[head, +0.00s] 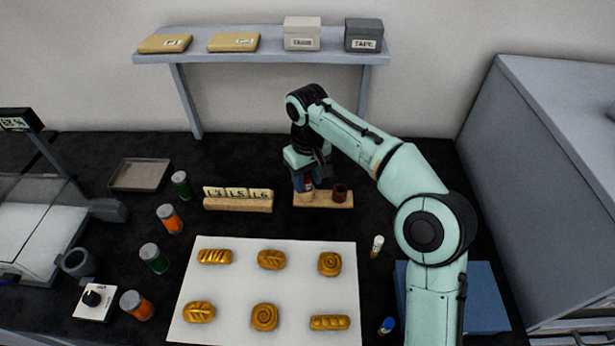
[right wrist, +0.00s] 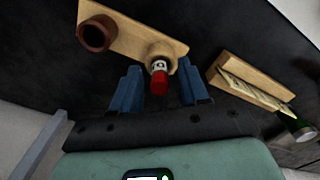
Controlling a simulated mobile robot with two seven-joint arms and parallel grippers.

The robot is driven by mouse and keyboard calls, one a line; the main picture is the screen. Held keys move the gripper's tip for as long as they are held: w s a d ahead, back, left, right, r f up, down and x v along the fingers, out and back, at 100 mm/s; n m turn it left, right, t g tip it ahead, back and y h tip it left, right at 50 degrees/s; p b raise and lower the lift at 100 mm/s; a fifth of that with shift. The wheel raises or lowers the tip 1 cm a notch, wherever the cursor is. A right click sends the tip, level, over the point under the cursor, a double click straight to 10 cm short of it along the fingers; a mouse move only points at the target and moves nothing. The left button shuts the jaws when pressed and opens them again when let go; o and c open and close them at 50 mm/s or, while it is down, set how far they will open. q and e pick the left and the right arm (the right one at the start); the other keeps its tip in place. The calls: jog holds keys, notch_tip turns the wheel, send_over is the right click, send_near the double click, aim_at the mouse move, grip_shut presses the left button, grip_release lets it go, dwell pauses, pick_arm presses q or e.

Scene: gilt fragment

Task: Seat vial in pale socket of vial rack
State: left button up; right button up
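The vial rack (head: 322,201) is a light wooden board with a dark brown socket (head: 340,192) at its right end in the head view. In the right wrist view the rack (right wrist: 128,37) shows the brown socket (right wrist: 96,34) and a pale wooden socket (right wrist: 162,50). A red-capped vial (right wrist: 159,77) with a white label stands in the pale socket; its lower end is hidden. My right gripper (right wrist: 160,88) is open, its blue fingers on either side of the vial with gaps between. In the head view this gripper (head: 306,182) hides most of the pale socket.
A wooden holder with lettered tiles (head: 238,199) stands left of the rack. A white board (head: 290,285) with several breads lies in front. A white-capped vial (head: 377,246) and a blue-capped one (head: 387,326) stand right of it. A shelf (head: 262,50) is behind.

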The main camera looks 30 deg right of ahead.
aim_at(307, 176)
notch_tip(307, 176, up, 12)
jog(key=p, duration=0.5)
jog(key=shift+r, duration=0.2)
dwell(0.4)
